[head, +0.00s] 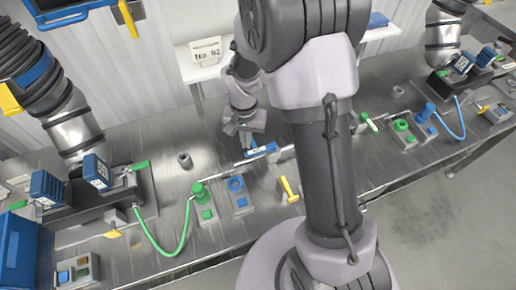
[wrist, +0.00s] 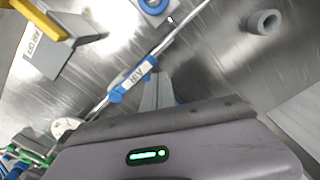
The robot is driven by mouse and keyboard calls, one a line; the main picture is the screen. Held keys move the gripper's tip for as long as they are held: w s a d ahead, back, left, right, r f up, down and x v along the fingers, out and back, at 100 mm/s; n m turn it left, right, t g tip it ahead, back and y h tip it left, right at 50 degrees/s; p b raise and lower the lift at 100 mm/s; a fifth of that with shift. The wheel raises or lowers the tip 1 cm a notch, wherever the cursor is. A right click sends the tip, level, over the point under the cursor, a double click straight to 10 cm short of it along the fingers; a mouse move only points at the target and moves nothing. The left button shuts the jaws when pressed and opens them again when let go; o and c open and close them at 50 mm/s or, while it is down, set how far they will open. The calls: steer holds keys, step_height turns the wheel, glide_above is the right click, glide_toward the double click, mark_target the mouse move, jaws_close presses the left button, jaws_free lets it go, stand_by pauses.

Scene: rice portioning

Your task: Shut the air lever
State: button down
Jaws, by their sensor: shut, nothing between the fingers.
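A blue lever marked AIR (wrist: 133,80) lies along a thin metal pipe; in the head view the same blue lever (head: 262,151) is at the middle of the bench. My gripper (head: 245,141) is above the bench at the lever's far side, its fingers pointing down. In the wrist view my gripper's fingers (wrist: 157,90) are shut, empty, and close beside the lever's right end; I cannot tell whether they touch it. A grey block with a label that reads AIR OFF (wrist: 45,45) carries a yellow handle (wrist: 40,18); this yellow handle (head: 287,188) also shows in the head view.
A green button box (head: 203,203) and a blue-ringed box (head: 238,192) stand left of the yellow handle. A grey ring (wrist: 263,23) lies on the bench; a white gauge (wrist: 65,127) is near the pipe. A sign reading No. 92 (head: 206,51) stands behind.

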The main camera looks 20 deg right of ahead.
steer(key=shift+s, duration=0.8)
steer(key=shift+s+b, duration=0.5)
steer(key=shift+s, duration=0.75)
steer(key=shift+s+d, duration=0.2)
steer(key=shift+s, duration=0.3)
steer(key=shift+s+d, duration=0.15)
steer(key=shift+s, duration=0.3)
